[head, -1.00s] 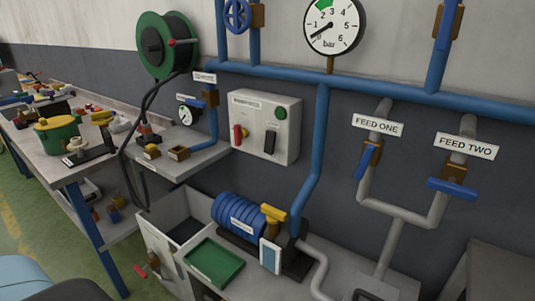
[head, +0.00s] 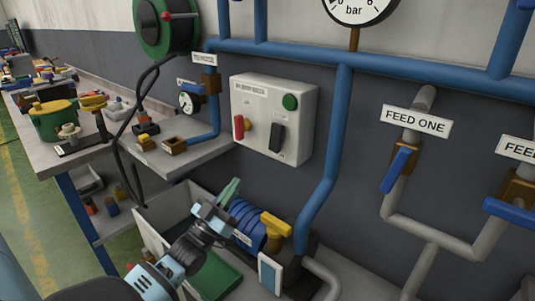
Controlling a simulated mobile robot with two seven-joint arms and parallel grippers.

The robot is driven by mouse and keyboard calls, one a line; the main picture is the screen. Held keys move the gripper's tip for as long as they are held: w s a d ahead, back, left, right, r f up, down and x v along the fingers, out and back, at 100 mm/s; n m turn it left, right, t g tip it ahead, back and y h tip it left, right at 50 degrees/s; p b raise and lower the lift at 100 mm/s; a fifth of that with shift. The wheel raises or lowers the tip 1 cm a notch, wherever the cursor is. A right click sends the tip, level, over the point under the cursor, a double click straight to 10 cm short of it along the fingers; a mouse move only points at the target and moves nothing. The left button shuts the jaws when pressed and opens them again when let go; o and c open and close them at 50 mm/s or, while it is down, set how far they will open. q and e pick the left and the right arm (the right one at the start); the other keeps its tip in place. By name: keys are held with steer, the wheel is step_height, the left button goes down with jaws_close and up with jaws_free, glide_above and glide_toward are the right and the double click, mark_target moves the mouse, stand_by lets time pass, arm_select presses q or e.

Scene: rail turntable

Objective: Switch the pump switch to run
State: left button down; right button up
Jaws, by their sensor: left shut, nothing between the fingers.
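The pump control box (head: 262,144) is a pale grey box on the wall with a label too small to read. It bears a black switch handle (head: 278,137), a red handle (head: 239,127) and a round green button or lamp (head: 290,102). The black handle stands nearly upright, leaning slightly. My left gripper (head: 231,190) has come in from the lower left, below the box and in front of the blue pump (head: 247,217). It is shut and empty, apart from the switch, and hides part of the pump. My right gripper is out of view.
A yellow-handled valve (head: 275,225) stands by the pump, with a blue pipe (head: 332,160) rising right of the box. A shelf (head: 190,155) with small parts lies left of it. FEED ONE valve (head: 398,168) is at right. The wall space below the box is free.

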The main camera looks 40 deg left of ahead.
mark_target(273, 141)
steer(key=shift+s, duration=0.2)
